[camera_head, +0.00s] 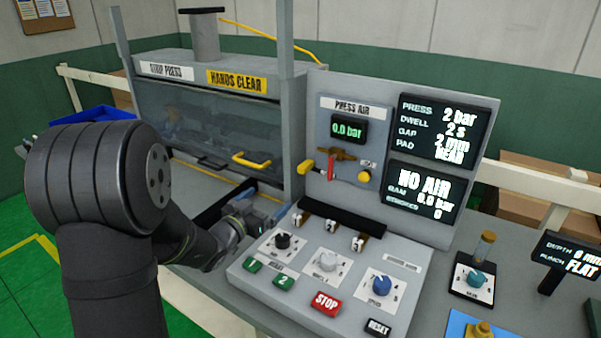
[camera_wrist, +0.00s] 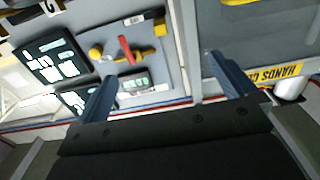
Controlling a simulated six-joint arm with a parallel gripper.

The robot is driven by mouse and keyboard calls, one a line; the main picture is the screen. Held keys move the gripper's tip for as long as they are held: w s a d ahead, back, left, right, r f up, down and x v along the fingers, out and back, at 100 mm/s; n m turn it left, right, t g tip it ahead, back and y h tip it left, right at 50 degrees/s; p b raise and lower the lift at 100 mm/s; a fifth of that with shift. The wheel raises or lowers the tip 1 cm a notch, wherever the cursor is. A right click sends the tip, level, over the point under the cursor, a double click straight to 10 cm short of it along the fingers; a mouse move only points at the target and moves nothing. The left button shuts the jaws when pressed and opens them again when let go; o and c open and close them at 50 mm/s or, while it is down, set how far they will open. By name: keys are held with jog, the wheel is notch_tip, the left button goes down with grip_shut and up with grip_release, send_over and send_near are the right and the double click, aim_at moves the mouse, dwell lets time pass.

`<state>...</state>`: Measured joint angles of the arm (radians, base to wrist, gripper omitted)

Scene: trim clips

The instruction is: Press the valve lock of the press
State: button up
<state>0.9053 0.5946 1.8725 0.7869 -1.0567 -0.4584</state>
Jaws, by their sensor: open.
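The press-air panel (camera_head: 333,120) of the strip press carries a brass valve (camera_head: 337,153) with a red lever (camera_head: 330,168) hanging down. A yellow tip (camera_head: 306,166) sticks out at its left, and a round yellow button (camera_head: 365,176) sits at its lower right under a small label. Which part is the valve lock I cannot read. The wrist view shows the panel upside down, with the red lever (camera_wrist: 126,48) and yellow button (camera_wrist: 95,53). My gripper (camera_wrist: 160,67) is open and empty, its fingers apart from the panel. In the head view it is low, left of the console.
The button console (camera_head: 400,268) with knobs, a red STOP button (camera_head: 326,303) and green buttons lies below the panel. The press guard with a yellow handle (camera_head: 251,160) stands at the left. Screens (camera_head: 438,130) read "NO AIR"; the gauge (camera_head: 347,131) reads 0.0 bar.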

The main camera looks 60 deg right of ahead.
jog(key=shift+a, duration=1.15)
jog(key=shift+c, duration=0.4)
